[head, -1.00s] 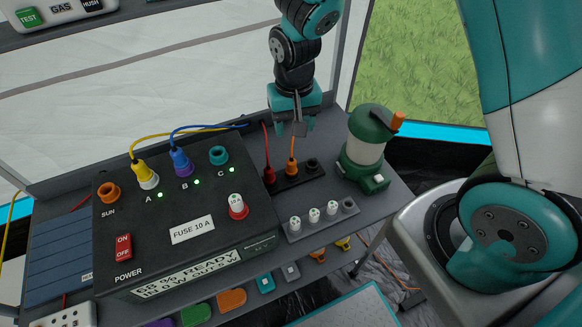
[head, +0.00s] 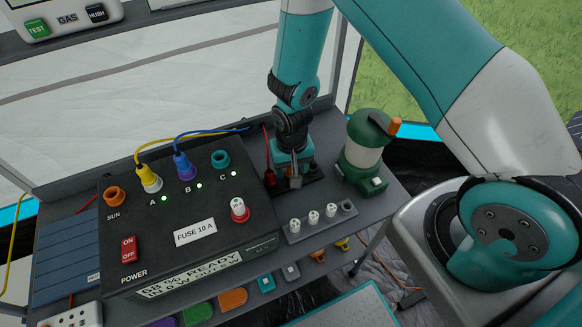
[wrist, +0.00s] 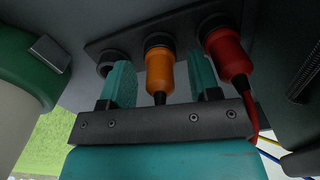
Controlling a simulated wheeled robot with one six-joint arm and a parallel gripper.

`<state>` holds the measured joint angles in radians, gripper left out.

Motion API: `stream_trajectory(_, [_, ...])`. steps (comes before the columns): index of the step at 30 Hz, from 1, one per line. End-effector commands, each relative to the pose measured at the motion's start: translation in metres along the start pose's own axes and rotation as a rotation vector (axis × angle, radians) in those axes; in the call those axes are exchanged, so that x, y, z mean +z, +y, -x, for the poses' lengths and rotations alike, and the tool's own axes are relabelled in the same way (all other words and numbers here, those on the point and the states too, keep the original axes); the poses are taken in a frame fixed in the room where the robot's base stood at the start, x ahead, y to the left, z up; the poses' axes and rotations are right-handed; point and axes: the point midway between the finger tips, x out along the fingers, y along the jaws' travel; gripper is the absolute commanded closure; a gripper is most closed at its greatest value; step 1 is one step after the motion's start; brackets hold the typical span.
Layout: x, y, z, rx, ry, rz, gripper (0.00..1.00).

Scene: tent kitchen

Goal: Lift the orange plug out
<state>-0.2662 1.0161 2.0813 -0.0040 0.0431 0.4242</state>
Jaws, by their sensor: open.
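The orange plug (wrist: 160,72) sits in a socket of the dark strip (wrist: 135,30) in the wrist view. My gripper (wrist: 163,85) is open, with one teal finger on each side of the orange plug and a visible gap to each. In the head view my gripper (head: 293,178) is low over the strip and hides the orange plug. A red plug (wrist: 228,55) with a red cord stands in the socket next to it, just beyond one finger. It also shows in the head view (head: 269,178). An empty socket (wrist: 107,62) is on the other side.
The green lantern (head: 363,155) stands close to the right of the strip. A fuse rack (head: 318,222) with white fuses lies in front. The shelf's right front corner is mostly bare.

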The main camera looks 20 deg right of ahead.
Motion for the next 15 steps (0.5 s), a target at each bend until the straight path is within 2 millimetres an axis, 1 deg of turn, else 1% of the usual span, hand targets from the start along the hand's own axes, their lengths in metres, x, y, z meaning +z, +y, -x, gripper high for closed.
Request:
stream_trajectory(6, [-0.0004, 0.0000, -0.0007, -0.001, 0.001, 0.000, 0.43])
stream_trajectory(8, [-0.0003, 0.0000, -0.0006, 0.000, 0.001, 0.000, 0.57])
stream_trajectory(9, [-0.0003, 0.0000, -0.0006, 0.000, 0.001, 0.000, 0.66])
stream_trajectory(11, [-0.0003, 0.0000, -0.0006, 0.000, 0.001, 0.000, 0.80])
stream_trajectory(12, [-0.0002, 0.0000, -0.0005, 0.000, 0.001, 0.000, 0.89])
stream_trajectory(13, [-0.0002, 0.0000, -0.0005, 0.000, 0.001, 0.000, 0.96])
stream_trajectory(15, [-0.0003, 0.0000, -0.0004, 0.000, 0.001, 0.000, 0.96])
